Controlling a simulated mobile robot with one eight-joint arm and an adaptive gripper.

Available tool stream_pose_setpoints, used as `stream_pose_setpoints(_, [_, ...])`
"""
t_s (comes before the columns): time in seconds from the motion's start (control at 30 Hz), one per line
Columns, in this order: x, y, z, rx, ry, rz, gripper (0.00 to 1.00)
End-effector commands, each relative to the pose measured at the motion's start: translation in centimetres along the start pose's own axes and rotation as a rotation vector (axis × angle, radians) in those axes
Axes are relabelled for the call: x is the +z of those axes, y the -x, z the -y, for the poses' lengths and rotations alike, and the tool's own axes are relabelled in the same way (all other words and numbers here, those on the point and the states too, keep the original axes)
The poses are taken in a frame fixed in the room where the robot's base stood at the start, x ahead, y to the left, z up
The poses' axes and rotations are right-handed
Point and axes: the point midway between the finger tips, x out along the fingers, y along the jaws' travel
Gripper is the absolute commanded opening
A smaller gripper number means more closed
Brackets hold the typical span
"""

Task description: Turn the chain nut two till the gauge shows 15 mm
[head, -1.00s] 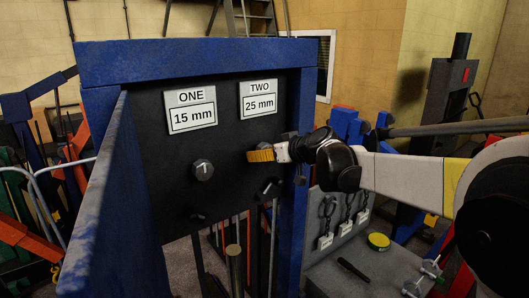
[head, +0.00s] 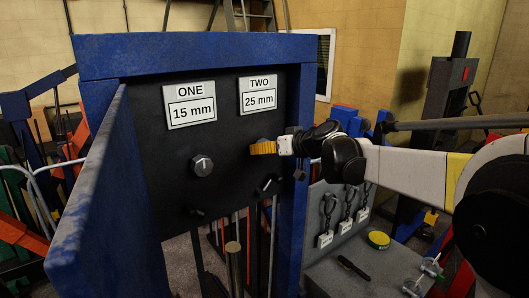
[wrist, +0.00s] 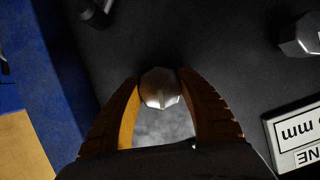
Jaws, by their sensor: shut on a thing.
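The gauge marked TWO (head: 260,98) reads 25 mm in the head view. The gauge marked ONE (head: 190,105) beside it reads 15 mm. Both are on a dark panel in a blue frame. My gripper (head: 257,148) is at the panel below gauge TWO, its yellow fingers hiding most of the nut there. In the wrist view, my gripper (wrist: 160,80) is shut on a grey faceted nut, chain nut two (wrist: 160,90), with one finger on each side. Nut one (head: 202,165) sits free to the left, with a light mark on its face.
A dark knob (head: 267,187) sits just below my gripper. The blue frame post (head: 296,140) rises close on the right. A blue side plate (head: 95,190) stands on the left. A grey bench (head: 365,262) with a yellow round item (head: 378,239) is at the lower right.

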Motion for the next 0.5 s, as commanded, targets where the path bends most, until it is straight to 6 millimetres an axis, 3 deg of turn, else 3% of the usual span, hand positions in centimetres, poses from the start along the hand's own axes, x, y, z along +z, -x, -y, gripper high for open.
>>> stream_pose_setpoints(0.5, [0.22, -0.12, -0.03, -0.184, -0.445, -0.002, 0.14])
